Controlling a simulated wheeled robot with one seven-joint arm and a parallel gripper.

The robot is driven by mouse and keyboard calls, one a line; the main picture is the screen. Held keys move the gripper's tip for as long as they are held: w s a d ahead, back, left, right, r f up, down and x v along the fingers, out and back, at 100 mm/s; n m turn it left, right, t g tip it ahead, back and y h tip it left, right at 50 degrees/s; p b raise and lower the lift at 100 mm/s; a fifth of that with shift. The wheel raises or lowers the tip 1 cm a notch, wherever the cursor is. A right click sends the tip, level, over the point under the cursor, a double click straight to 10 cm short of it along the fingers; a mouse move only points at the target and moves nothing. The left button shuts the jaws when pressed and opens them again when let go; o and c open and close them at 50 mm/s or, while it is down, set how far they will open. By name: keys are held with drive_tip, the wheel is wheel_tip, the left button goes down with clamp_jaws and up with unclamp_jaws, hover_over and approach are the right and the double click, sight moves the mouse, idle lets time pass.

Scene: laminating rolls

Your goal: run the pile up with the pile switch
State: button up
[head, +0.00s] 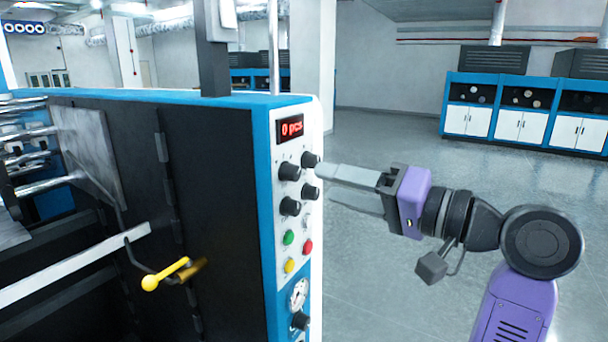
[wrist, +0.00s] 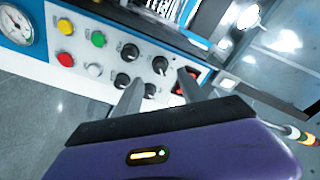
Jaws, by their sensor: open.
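The control panel (head: 299,225) on the machine's end carries a red display (head: 290,129) reading "0 pcs", several black knobs (head: 290,171), and green (head: 288,238), red (head: 307,247) and yellow (head: 289,265) buttons. In the wrist view, a small silver switch-like control (wrist: 94,70) sits between the red button (wrist: 65,60) and the black knobs (wrist: 122,81). Labels are too small to read, so I cannot tell whether it is the pile switch. My gripper (head: 323,183) is open and empty, its fingertips beside the upper knobs. Contact with the panel cannot be told.
A yellow-handled lever (head: 168,273) sticks out from the machine's dark side. A pressure gauge (head: 299,293) is low on the panel. Blue and white cabinets (head: 520,120) stand along the back wall. The grey floor (head: 390,140) between is clear.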

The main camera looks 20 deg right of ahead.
sight(297, 175)
drive_tip(key=p+x, duration=0.1)
drive_tip(key=x, duration=0.5)
drive_tip(key=shift+w+a, duration=0.1)
drive_tip(key=shift+w, duration=0.15)
clamp_jaws()
